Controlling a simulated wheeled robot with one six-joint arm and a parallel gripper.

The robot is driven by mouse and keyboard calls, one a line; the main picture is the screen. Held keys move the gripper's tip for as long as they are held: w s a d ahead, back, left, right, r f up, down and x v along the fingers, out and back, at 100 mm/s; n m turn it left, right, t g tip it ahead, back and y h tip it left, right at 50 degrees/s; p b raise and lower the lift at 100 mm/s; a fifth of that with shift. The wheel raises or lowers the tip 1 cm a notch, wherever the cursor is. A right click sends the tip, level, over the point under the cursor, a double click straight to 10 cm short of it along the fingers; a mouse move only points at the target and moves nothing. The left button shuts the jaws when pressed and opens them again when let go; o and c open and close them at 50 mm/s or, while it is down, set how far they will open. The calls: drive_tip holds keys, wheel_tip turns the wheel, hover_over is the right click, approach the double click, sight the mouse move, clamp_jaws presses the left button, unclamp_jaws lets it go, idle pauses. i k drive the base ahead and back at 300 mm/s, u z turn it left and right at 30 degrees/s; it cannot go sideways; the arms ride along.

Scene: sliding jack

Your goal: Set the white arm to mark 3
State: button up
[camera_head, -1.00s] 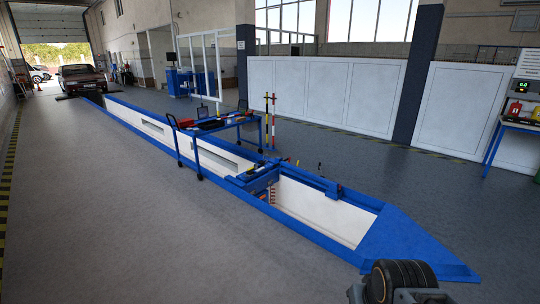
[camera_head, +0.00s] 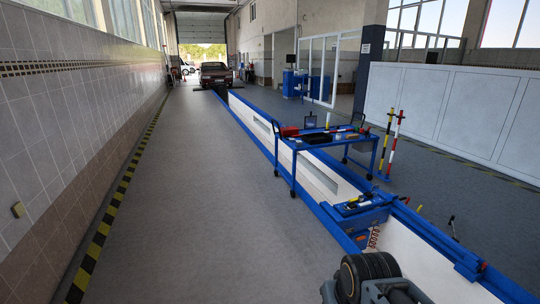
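The blue sliding jack (camera_head: 362,212) spans the inspection pit at the lower right, with a red-and-white striped part (camera_head: 374,236) below it. Small yellow and black items lie on top of the jack. I cannot make out the white arm or any numbered mark at this distance. A dark rounded part of my own arm shows at the bottom edge, in front of the pit. My gripper's fingers are not in view.
A blue wheeled trolley (camera_head: 322,139) with tools stands by the pit behind the jack. Red-white and yellow-black posts (camera_head: 392,143) stand to its right. The blue-edged pit (camera_head: 262,130) runs towards a parked car (camera_head: 216,73). The grey floor (camera_head: 200,210) left of it is clear.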

sight(352, 205)
drive_tip(key=u, duration=0.25)
drive_tip(key=i, duration=2.35)
drive_tip(key=z, duration=0.3)
drive_tip(key=i, duration=2.25)
drive_tip(key=z, duration=1.15)
drive_tip(key=i, duration=1.1)
drive_tip(key=z, duration=0.4)
